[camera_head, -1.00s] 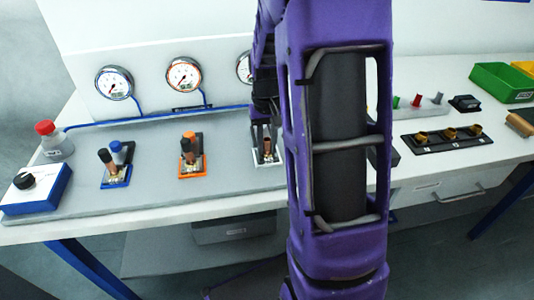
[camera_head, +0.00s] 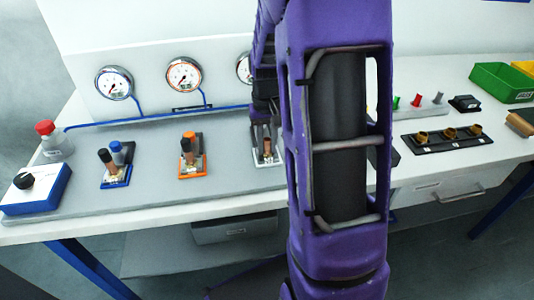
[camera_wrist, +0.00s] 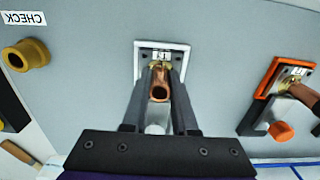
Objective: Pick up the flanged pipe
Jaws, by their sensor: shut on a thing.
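The flanged pipe (camera_wrist: 159,88) is a copper-coloured tube with a brass-coloured part at its far end, seen in the middle of the wrist view. It stands at a white-framed plate (camera_wrist: 139,62). My gripper (camera_wrist: 160,80) has its two dark fingers closed on either side of the pipe. In the head view the pipe (camera_head: 267,146) shows on the white-framed plate (camera_head: 257,157), with my gripper (camera_head: 262,124) just above it and partly hidden by my purple arm. I cannot tell whether the pipe is clear of the plate.
An orange-framed plate (camera_head: 182,173) and a blue-framed plate (camera_head: 107,182) with capped pipes stand to the left. Gauges (camera_head: 184,75) and a blue tube (camera_head: 150,116) line the back. A black tray (camera_head: 450,147) of brass fittings and a green bin (camera_head: 500,82) are at right.

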